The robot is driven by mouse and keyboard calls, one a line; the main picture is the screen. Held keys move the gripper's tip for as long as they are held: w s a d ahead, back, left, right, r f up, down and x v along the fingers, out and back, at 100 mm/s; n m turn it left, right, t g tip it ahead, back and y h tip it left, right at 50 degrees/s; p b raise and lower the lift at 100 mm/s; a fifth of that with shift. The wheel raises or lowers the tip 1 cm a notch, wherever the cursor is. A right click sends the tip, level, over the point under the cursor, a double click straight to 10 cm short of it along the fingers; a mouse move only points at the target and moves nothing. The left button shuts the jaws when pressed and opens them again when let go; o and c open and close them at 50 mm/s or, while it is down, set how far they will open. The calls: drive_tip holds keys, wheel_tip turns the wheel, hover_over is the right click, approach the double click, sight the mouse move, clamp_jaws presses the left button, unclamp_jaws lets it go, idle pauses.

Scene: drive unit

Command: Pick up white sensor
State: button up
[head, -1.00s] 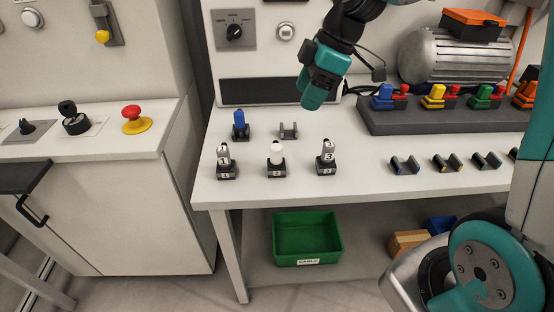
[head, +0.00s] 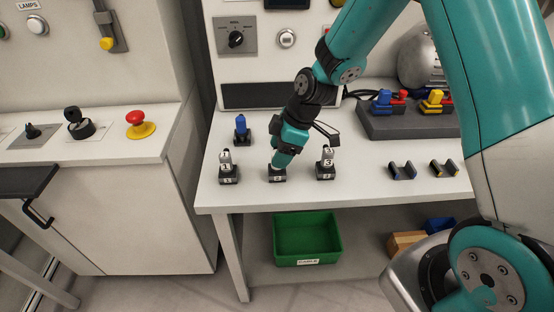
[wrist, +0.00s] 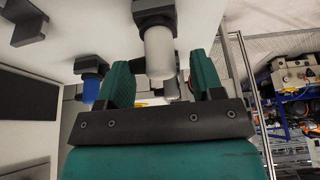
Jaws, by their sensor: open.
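The white sensor (wrist: 160,52) stands in its black holder (head: 277,175), in the middle of the front row on the table. In the head view my gripper hides nearly all of the sensor. My gripper (head: 277,163) points down over that holder. In the wrist view my open gripper (wrist: 163,82) has one teal finger on each side of the white sensor. Gaps show between the fingers and the sensor, and nothing is gripped.
Grey sensors labelled 1 (head: 227,163) and 3 (head: 326,160) stand close on either side. A blue sensor (head: 241,125) stands behind to the left. Small empty holders (head: 402,170) are at the right. A green bin (head: 307,240) sits on the shelf below.

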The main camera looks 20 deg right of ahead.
drive_tip(key=shift+x, duration=0.9)
clamp_jaws()
wheel_tip(320, 180, up, 20)
drive_tip(key=b, duration=0.1)
drive_tip(key=shift+b, duration=0.4)
